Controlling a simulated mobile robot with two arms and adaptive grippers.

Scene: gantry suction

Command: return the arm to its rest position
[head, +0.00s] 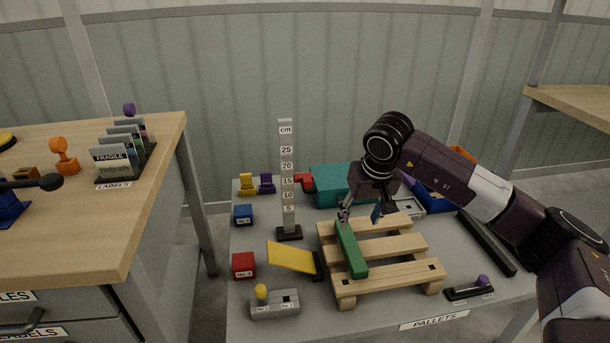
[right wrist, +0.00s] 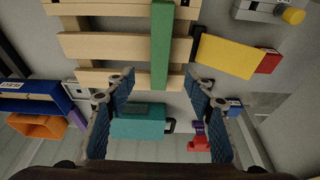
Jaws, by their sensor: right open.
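My right arm comes in from the right, and its gripper (head: 361,212) hangs over the back of the wooden pallet (head: 385,247). The gripper is open, with nothing between its fingers. In the right wrist view the two blue-padded fingers (right wrist: 160,88) stand wide apart. A long green block (head: 351,250) lies across the slats at the pallet's left side. It also shows in the right wrist view (right wrist: 162,45), ahead of the fingertips. I cannot tell the exact gap between fingers and block. My left gripper is not in view.
A teal box (head: 330,186) stands behind the pallet, with a blue bin (head: 434,201) to its right. A tall centimetre gauge (head: 287,180) stands left of the pallet. A yellow plate (head: 291,257), red block (head: 244,265) and grey switch box (head: 275,304) are at the left.

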